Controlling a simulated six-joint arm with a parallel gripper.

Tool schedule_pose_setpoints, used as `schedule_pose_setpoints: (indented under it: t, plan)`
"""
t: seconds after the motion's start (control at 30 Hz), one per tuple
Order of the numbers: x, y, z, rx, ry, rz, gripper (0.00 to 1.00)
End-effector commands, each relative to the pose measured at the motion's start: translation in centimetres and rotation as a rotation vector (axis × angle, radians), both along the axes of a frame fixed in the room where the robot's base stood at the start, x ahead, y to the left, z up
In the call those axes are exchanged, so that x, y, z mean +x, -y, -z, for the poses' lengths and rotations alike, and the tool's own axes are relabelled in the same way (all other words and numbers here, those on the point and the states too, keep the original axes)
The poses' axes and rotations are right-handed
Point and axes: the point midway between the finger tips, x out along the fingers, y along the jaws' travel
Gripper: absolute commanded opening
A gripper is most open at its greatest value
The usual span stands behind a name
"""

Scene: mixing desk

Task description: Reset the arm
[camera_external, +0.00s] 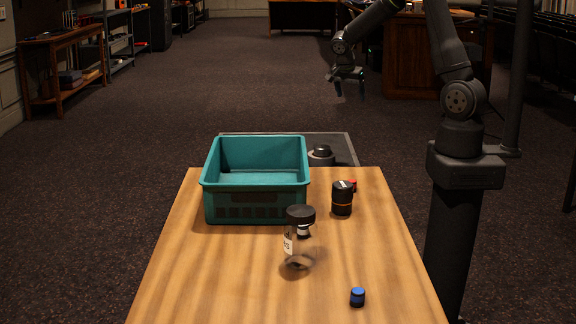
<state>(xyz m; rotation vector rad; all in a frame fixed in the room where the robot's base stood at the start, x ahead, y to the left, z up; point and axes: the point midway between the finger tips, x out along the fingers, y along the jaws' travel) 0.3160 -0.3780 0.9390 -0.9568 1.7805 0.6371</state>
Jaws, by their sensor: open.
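My gripper (348,88) hangs in the air beyond the far end of the wooden table (225,265), well above table height. Its fingers point down and are open, with nothing between them. My arm rises from its column at the right of the table and bends over to the left. No object touches the gripper.
A teal crate (255,210) stands at the table's far left. A clear, black-lidded jar (299,246) stands mid-table. A small blue-and-black container (357,297) is at the front right.

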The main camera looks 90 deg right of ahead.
Motion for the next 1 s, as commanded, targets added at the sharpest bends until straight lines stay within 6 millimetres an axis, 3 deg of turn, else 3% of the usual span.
schedule_pose_setpoints:
  t: [0.23, 1.0]
  plan:
    - [0.4, -0.1, -5.1, -0.003, 0.003, -0.010, 0.76]
    - [14.3, -6.5, -5.1, 0.001, -0.001, -0.464, 0.76]
